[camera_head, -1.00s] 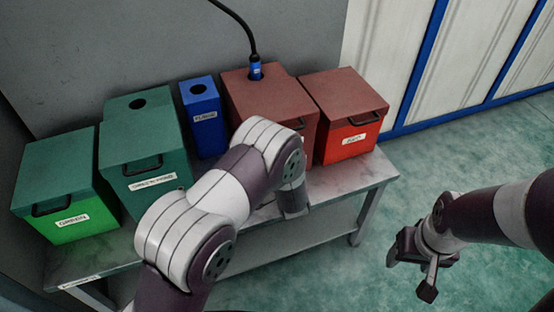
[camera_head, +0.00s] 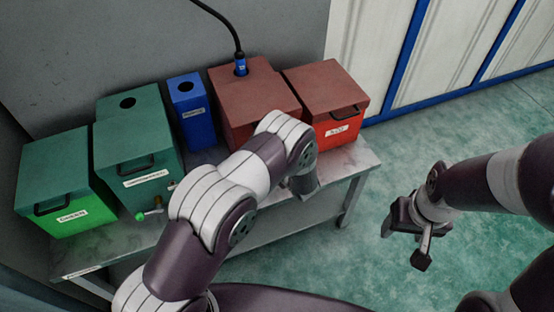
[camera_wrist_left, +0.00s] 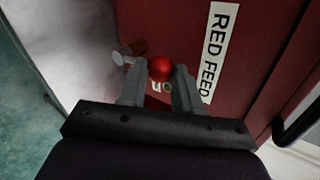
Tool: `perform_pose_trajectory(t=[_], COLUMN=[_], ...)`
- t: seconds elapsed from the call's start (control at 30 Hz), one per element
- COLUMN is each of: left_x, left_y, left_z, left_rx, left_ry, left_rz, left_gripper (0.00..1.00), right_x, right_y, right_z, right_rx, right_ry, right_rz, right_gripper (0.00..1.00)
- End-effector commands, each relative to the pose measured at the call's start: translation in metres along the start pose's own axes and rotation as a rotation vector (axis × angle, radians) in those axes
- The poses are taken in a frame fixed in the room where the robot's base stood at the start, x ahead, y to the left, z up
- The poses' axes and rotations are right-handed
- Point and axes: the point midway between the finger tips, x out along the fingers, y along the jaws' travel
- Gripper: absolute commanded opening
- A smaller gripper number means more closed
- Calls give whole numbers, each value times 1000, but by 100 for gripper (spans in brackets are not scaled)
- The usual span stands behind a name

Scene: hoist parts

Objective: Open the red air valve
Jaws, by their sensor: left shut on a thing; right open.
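The red air valve shows as a round red knob (camera_wrist_left: 160,68) in the left wrist view, low on the front of the dark red box (camera_wrist_left: 260,30) labelled RED FEED. My left gripper (camera_wrist_left: 158,80) has a finger on either side of the knob and is shut on it. A metal fitting (camera_wrist_left: 121,56) sticks out just left of the knob. In the head view the dark red feed box (camera_head: 250,92) has its front mostly covered by my left arm, which hides the valve and left gripper. My right gripper (camera_head: 405,243) is open and empty, above the floor.
A smaller red box (camera_head: 328,88) stands to the right on the bench (camera_head: 362,160). A blue box (camera_head: 192,112) and two green boxes (camera_head: 135,150) stand left; a green-knobbed valve (camera_head: 149,214) shows there. A black hose (camera_head: 225,20) drops into the feed box. The floor right is clear.

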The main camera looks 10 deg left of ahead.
Motion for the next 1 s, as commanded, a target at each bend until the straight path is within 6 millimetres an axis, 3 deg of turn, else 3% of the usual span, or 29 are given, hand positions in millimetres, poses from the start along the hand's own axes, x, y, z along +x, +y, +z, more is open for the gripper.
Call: perform_pose_trajectory(t=[0.2, 0.23, 0.3, 0.67, 1.0], left_x=[0, 0, 0, -8, -94], left_y=[0, 0, 0, -1, -2], left_z=[-1, -1, -1, -1, -2], left_rx=[3, 3, 2, 1, 3], left_ry=[4, 4, 4, 3, 6], left_rz=[1, 1, 1, -1, -1], left_gripper=[0, 36, 58, 58, 58], right_x=[0, 0, 0, -1, -13], right_y=[0, 0, 0, 0, 0], right_z=[0, 0, 0, 0, -2], right_rx=[0, 0, 0, 0, 0], right_ry=[0, 0, 0, 0, 0], right_rz=[0, 0, 0, 0, 0], right_gripper=[64, 64, 64, 64, 64])
